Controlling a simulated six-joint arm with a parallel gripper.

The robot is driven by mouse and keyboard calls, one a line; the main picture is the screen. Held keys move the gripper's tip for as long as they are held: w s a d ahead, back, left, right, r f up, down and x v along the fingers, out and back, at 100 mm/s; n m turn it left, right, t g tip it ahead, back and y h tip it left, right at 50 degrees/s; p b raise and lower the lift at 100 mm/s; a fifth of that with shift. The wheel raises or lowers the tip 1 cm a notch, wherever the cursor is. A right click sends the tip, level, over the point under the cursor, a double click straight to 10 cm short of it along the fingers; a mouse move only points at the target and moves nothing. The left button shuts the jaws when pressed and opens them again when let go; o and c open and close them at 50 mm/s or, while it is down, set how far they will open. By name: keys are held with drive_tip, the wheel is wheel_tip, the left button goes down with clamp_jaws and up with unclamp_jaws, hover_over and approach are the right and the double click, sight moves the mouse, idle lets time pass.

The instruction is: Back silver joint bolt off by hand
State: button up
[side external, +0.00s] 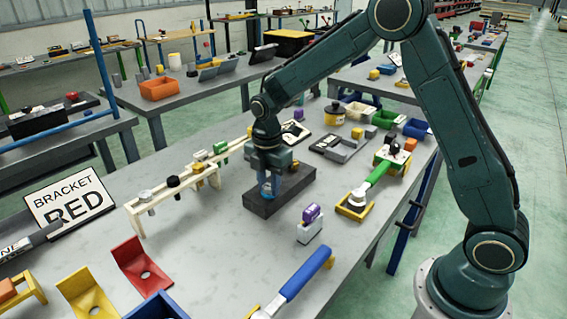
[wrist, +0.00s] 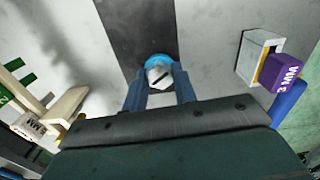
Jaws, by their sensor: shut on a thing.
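My gripper (side external: 268,188) points down over a long dark block (side external: 298,180) on the grey workbench. Its blue fingers also show in the wrist view (wrist: 160,90), one on each side of a silver joint bolt (wrist: 159,75). The bolt head has a dark slot across it, and a light blue ring shows around its far side. The fingers are shut on the bolt. In the wrist view the dark block (wrist: 140,30) lies beneath. I cannot tell how far the bolt sits in the block, and the fingers hide it in the side view.
A cream rack (side external: 165,192) with several bolts stands left of the block. A white holder with a purple top (side external: 311,214) stands close on the right. A blue-handled tool (side external: 302,274), a green-handled tool (side external: 378,173) and a red bracket (side external: 140,265) lie around.

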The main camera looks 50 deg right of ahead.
sight(269, 186)
drive_tip(key=shift+s+f+n, duration=0.15)
drive_tip(key=shift+f+n, duration=0.05)
drive_tip(key=shift+n, duration=1.4)
drive_tip(key=o, duration=1)
drive_tip(key=shift+r, duration=0.1)
wheel_tip(269, 186, up, 14)
